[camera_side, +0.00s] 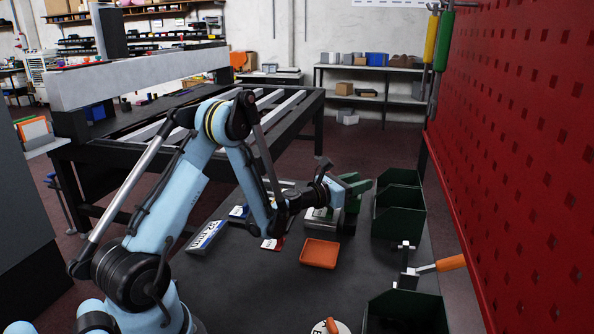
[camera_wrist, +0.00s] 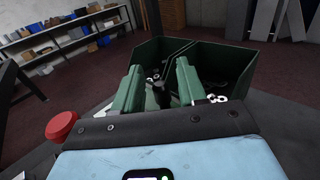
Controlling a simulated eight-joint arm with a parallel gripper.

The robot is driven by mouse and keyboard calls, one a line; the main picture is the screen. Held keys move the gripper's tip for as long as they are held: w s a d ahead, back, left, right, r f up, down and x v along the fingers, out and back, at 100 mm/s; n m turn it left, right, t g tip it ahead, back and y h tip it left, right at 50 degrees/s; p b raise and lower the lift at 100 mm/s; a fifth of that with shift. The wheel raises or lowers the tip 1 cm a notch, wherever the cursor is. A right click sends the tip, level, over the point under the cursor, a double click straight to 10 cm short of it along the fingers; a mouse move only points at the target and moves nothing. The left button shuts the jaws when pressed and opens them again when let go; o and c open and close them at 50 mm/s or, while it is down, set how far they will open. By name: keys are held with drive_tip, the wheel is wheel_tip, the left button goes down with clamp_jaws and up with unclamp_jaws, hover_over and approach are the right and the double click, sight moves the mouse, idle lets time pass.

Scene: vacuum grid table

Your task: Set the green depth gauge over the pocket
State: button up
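My gripper (camera_side: 362,186) has green fingers and is held level above the bench, near the green bins. In the wrist view my gripper (camera_wrist: 160,88) shows its two green fingers apart, with a wide gap and nothing clearly clamped between them. A grey and green metal block, vise-like (camera_side: 322,216), stands on the bench just below my gripper and is partly hidden by it. I cannot clearly pick out the green depth gauge or the pocket in either view; green parts crowd together around my gripper.
Open green bins (camera_side: 398,222) stand right of my gripper; another bin (camera_side: 405,312) is at the front. An orange tray (camera_side: 319,254) and a blue-white box (camera_side: 206,237) sit on the bench. A red pegboard (camera_side: 520,130) rises at right.

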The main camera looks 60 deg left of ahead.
drive_tip(key=s, duration=0.3)
wheel_tip(320, 180, up, 7)
idle(0.7)
drive_tip(key=shift+o, duration=0.3)
